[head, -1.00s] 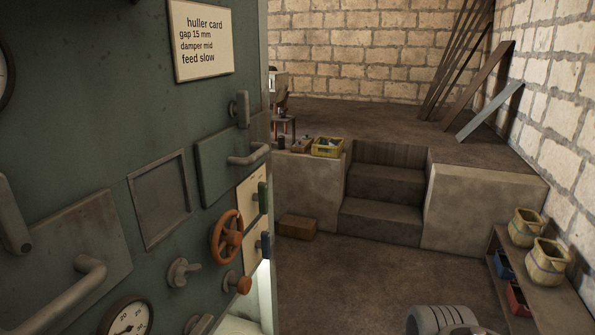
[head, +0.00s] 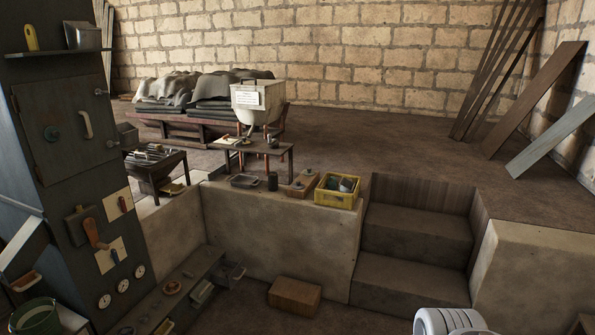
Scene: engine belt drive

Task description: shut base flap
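I cannot make out a base flap for certain in the head view. A tall dark cabinet (head: 75,170) stands at the left, with a handled door (head: 70,128) that looks shut. Below the door are a lever with an orange-brown handle (head: 95,233), small switches and several round gauges (head: 122,286). The cabinet's foot is partly hidden behind things at the lower left. My gripper is not in view. Only a white, ribbed part of my arm shows at the bottom edge, right of centre.
A low bench (head: 185,277) with small parts runs along the raised floor's wall. A wooden box (head: 295,296) lies on the lower floor beside the steps (head: 415,236). A yellow crate (head: 338,196) sits on the ledge. A green bucket (head: 36,318) is at lower left.

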